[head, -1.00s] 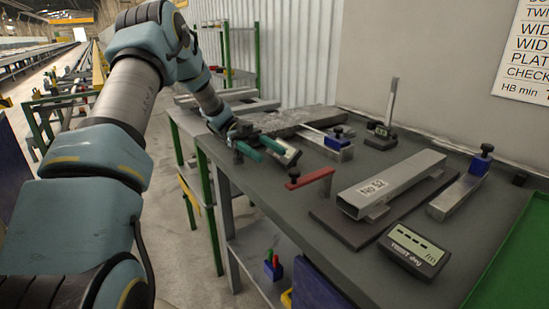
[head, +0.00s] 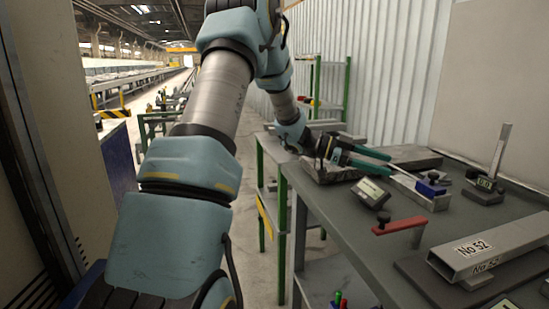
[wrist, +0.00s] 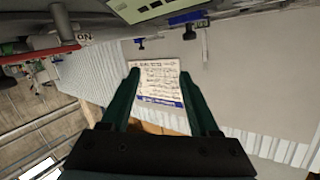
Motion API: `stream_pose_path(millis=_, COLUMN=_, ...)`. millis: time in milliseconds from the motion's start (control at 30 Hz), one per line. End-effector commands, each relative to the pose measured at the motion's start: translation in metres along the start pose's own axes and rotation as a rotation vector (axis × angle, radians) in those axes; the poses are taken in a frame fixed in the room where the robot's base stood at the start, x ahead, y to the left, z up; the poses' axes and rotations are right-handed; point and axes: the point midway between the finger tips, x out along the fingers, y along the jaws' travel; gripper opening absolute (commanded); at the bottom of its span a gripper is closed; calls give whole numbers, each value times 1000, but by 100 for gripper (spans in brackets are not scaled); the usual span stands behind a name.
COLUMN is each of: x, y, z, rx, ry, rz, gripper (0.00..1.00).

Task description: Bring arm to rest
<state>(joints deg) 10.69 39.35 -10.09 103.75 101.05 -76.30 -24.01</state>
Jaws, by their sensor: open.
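My arm reaches forward in the head view to the far part of the grey table (head: 345,235). My gripper (head: 390,165) has two green fingers, spread apart with nothing between them. It points to the right, over the far end of the table, above a small box with a display (head: 371,193). In the wrist view, which looks upside down, the open fingers (wrist: 160,75) frame a printed sheet (wrist: 160,80) on the wall.
A red-handled clamp (head: 400,225), a square tube marked No 52 (head: 490,245), a blue-topped block (head: 430,190) and an upright gauge (head: 485,188) stand on the table. Green-legged racks are beyond. A concrete aisle (head: 240,225) lies left of the table.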

Motion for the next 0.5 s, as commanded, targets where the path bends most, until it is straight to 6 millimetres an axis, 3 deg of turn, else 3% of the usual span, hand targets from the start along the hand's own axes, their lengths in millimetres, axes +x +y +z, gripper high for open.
stream_pose_path(millis=33, x=-12, y=-20, z=2, rx=-12, ry=-73, rz=-143, gripper=62)
stream_pose_path(millis=133, x=-48, y=-52, z=16, rx=-71, ry=-234, rz=-421, gripper=62)
stream_pose_path(millis=267, x=-118, y=-62, z=42, rx=-216, ry=-460, rz=-743, gripper=62)
stream_pose_path(millis=367, x=-179, y=-39, z=63, rx=-386, ry=-635, rz=-952, gripper=62)
stream_pose_path(millis=467, x=-230, y=10, z=79, rx=-598, ry=-793, rz=-1109, gripper=62)
stream_pose_path(millis=500, x=-246, y=35, z=84, rx=-692, ry=-848, rz=-1157, gripper=62)
